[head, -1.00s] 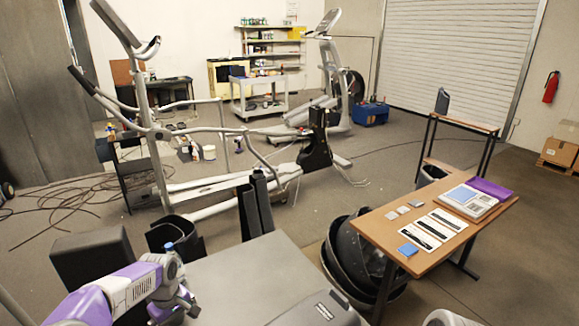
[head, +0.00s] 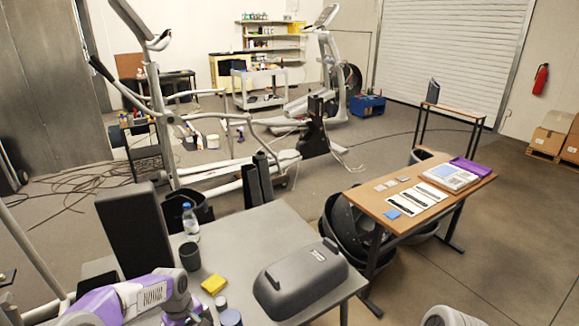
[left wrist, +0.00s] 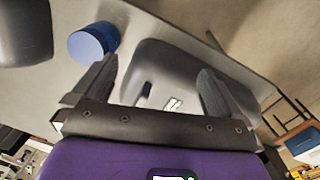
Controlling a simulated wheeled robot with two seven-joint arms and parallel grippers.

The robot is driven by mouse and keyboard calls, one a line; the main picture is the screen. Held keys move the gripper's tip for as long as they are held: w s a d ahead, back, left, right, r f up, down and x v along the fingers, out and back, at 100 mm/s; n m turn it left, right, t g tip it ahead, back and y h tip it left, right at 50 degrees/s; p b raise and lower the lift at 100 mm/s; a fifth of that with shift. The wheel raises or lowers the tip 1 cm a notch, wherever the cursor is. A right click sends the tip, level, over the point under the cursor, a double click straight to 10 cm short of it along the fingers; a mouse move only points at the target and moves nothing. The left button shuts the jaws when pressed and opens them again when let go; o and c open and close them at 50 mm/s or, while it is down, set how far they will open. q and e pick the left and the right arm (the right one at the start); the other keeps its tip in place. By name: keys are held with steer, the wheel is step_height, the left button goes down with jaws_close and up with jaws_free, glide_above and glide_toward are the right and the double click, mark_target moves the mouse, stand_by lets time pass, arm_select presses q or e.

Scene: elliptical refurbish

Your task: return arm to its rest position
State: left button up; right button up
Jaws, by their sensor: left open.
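My left arm (head: 125,299) comes in at the lower left of the head view, purple and white, bent over the near corner of the grey table (head: 235,240). Its gripper end is at the bottom edge, partly cut off, beside some round blue-grey containers (head: 230,317). In the left wrist view my left gripper (left wrist: 157,66) has its two dark fingers wide apart with nothing held between them. My right gripper is not in view.
A wooden table (head: 405,212) with papers is to the right. Elliptical machines stand behind.

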arm_select(q)
steer(key=s+d+f+m+h+b, duration=0.15)
steer(key=s+d+f, duration=0.3)
steer(key=f, duration=0.45)
steer(key=s+d+f+m+h+b, duration=0.1)
steer(key=s+d+f+m+b, duration=0.15)
steer(key=d+f, duration=0.5)
steer(key=s+d+f+m+b, duration=0.1)
steer(key=s+d+f, duration=0.1)
steer(key=s+f, duration=0.3)
steer(key=s+d+f+m+b, duration=0.1)
steer(key=s+d+f+b, duration=0.1)
steer(key=s+f, duration=0.4)
steer(key=s+h, duration=0.1)
steer(key=s, duration=0.2)
steer(key=shift+s+d+f+m, duration=0.15)
steer(key=shift+d+f+m, duration=0.15)
steer(key=shift+m, duration=0.1)
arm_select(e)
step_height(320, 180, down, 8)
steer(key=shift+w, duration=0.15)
